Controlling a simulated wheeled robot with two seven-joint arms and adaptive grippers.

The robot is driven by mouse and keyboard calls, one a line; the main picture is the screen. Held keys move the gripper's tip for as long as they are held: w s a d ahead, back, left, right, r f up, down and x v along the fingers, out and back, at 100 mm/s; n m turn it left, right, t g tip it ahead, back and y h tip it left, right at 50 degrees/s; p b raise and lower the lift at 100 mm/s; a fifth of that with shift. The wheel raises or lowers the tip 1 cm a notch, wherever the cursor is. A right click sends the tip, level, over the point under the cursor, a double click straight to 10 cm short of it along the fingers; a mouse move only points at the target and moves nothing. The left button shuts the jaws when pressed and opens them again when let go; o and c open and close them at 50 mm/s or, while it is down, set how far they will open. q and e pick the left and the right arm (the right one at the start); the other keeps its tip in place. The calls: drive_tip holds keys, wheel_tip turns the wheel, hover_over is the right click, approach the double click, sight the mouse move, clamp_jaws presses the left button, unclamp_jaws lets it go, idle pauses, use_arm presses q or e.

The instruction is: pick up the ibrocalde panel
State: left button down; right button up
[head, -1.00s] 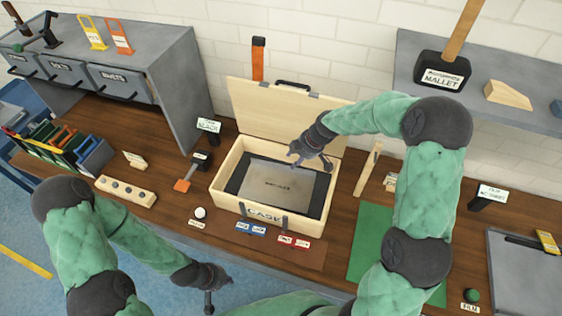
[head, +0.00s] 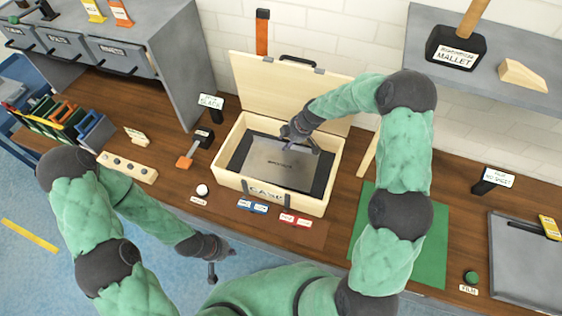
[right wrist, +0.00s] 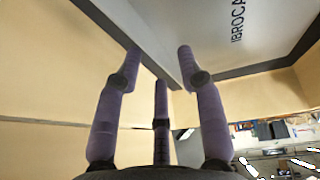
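The ibrocalde panel (head: 278,165) is a grey flat plate lying in dark lining inside the open wooden case (head: 232,182). Its lettering partly shows in the right wrist view (right wrist: 215,45). My right gripper (head: 302,140) is at the panel's far edge, inside the case. In the right wrist view its fingers (right wrist: 160,80) stand apart, with a pale edge of the panel between them; firm contact cannot be told. My left gripper (head: 222,266) hangs over the floor in front of the bench, fingers apart and empty, far from the panel.
The raised case lid (head: 290,92) stands behind my right gripper. Blue tags (head: 253,207) and red tags (head: 296,220) lie in front of the case. A green mat (head: 430,245) lies to the right. A mallet (head: 455,47) stands on the shelf above.

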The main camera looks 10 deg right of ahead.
drive_tip(key=shift+x, duration=0.85)
clamp_jaws()
drive_tip(key=shift+r, duration=0.2)
